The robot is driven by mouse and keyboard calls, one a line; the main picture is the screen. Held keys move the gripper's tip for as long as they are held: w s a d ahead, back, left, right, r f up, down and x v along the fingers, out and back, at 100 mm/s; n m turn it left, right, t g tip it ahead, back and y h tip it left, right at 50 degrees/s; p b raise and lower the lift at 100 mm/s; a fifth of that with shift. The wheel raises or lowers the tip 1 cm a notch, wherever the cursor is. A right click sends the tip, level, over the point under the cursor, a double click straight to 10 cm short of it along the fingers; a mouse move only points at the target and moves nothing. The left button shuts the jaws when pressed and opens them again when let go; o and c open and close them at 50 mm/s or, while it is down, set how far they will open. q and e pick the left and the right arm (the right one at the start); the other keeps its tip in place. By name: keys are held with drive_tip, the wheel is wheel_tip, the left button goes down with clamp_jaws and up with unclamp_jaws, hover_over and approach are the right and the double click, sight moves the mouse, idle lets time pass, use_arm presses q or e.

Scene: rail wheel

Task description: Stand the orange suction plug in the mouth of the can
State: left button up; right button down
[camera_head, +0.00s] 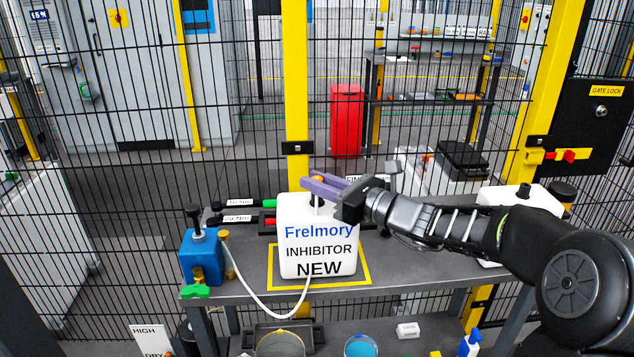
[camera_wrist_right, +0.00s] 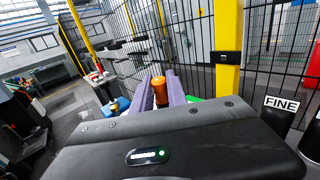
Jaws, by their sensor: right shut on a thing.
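The can (camera_head: 318,236) is a white container with the words "Frelmory INHIBITOR NEW", upright on the grey bench inside a yellow outlined square. My right gripper (camera_head: 318,184) is over the can's top, its purple fingers shut on the orange suction plug (camera_head: 317,179). The plug also shows between the fingers in the right wrist view (camera_wrist_right: 159,87). The mouth itself is hidden. My left gripper is not in view.
A blue container (camera_head: 202,257) with a black top stands left of the can. A pale hose (camera_head: 252,295) loops from beside it to the can's front. A white container (camera_head: 520,197) stands right, partly behind my arm. Mesh fence behind.

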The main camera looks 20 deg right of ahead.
idle(0.3)
drive_tip(key=c, duration=1.2)
unclamp_jaws()
drive_tip(key=shift+c, duration=0.2)
drive_tip(key=b+v, duration=0.1)
drive_tip(key=v, duration=0.7)
